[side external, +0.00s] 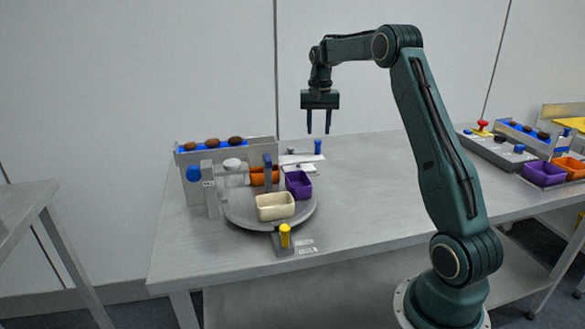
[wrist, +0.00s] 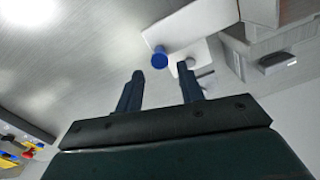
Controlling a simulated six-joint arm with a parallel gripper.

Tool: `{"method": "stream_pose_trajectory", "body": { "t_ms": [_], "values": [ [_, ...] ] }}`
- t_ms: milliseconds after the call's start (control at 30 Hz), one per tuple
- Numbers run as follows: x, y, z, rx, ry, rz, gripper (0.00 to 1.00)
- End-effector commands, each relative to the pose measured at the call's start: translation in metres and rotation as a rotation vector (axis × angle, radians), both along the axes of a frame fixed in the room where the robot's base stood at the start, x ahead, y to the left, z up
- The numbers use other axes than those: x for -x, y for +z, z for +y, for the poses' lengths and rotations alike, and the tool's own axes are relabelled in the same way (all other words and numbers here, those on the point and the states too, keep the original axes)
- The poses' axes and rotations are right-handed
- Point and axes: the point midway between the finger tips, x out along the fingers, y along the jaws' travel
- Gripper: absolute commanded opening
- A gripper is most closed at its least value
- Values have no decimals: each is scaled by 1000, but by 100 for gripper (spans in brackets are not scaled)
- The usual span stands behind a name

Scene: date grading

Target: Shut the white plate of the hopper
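The hopper (side external: 233,153) stands on the left of the table, with several brown dates on its blue top. A white plate (side external: 302,158) sticks out to the right from behind it, with an upright blue knob (side external: 318,147) at its outer end. The wrist view shows the white plate (wrist: 180,28) and the blue knob (wrist: 159,58) beyond my fingers. My gripper (side external: 318,130) is open and empty, fingers pointing down, above the knob and apart from it. In the wrist view, my gripper's fingertips (wrist: 162,72) are spread with nothing between them.
A grey turntable (side external: 240,216) carries cream (side external: 275,207), purple (side external: 298,185) and orange (side external: 258,176) bins. A yellow handle (side external: 285,236) stands in front. A second station with a purple bin (side external: 544,174) is at the right. The table's middle is clear.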

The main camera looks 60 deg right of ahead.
Motion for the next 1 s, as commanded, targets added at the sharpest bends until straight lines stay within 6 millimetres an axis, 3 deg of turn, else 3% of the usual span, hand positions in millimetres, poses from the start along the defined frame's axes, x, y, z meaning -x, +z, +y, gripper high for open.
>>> {"method": "stream_pose_trajectory", "body": {
  "t_ms": [200, 400, 833, 867, 1000],
  "values": [
    [1, -33, 0, -2, 0, 2, 38],
    [0, -53, 0, -1, 0, 2, 38],
    [0, -60, 0, 0, 0, 0, 38],
    [0, -60, 0, 0, 0, 0, 36],
    [0, -60, 0, 0, 0, 0, 9]
  ]
}}
